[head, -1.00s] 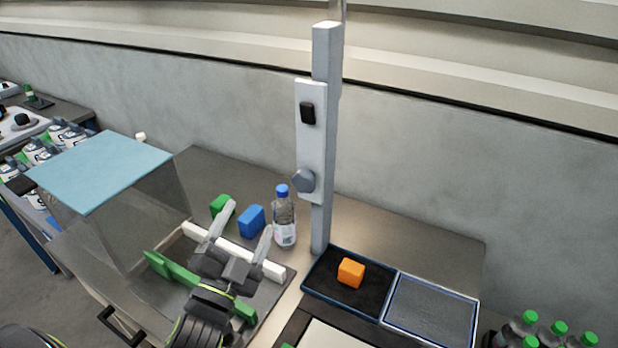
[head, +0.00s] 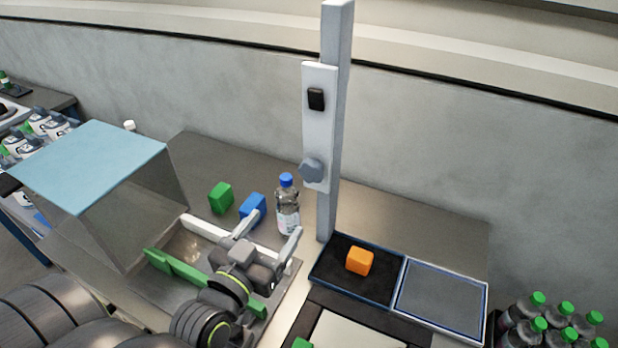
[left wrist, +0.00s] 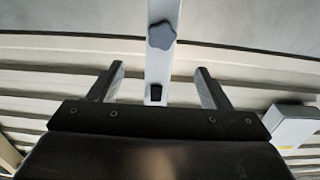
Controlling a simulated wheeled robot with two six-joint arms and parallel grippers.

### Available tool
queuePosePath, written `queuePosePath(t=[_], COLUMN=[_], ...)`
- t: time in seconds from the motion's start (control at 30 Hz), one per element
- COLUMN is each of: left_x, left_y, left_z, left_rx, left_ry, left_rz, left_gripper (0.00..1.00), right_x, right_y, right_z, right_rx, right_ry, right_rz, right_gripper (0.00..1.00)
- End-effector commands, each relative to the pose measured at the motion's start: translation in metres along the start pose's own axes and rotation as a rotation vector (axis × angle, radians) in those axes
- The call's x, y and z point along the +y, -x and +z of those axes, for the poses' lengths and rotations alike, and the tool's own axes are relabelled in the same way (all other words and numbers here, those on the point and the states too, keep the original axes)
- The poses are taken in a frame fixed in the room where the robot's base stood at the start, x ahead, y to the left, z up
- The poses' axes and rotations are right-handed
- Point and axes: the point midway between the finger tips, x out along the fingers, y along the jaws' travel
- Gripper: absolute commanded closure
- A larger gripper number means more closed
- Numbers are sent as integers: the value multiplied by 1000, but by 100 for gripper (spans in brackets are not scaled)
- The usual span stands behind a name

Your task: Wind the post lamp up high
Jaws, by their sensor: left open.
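The post (head: 334,130) stands upright at the back of the bench, its top cut off by the frame. A pale plate on its front (head: 318,130) carries a black switch (head: 316,99) and a grey lobed knob (head: 312,170). The lamp head is not visible in the head view. My left gripper (head: 271,228) is open and empty, low in front of the bottle and below the knob. In the left wrist view the knob (left wrist: 161,35) shows beyond and between the open fingers (left wrist: 161,85). My right gripper is not in view.
A clear bottle (head: 287,208) with a blue cap stands left of the post. Green (head: 221,197) and blue (head: 253,207) blocks lie beside it. A black tray (head: 331,285) holds an orange block (head: 360,261). A blue-topped clear guard (head: 95,165) stands left.

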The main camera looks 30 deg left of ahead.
Motion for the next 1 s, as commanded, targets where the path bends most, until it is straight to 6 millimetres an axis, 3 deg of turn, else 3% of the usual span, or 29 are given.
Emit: queuePosePath(t=[0.63, 0.83, 1.0], left_x=[-1, -2, -2], left_y=[-70, -98, -127], left_z=[2, 1, -3], left_rx=[8, 6, 1], left_ry=[-3, -3, -2], left_rz=[-6, -6, -7], left_gripper=[29, 29, 29], right_x=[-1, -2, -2], right_y=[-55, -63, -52], right_z=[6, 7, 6], right_rx=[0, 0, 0], right_ry=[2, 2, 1], right_rz=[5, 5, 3], right_gripper=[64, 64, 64])
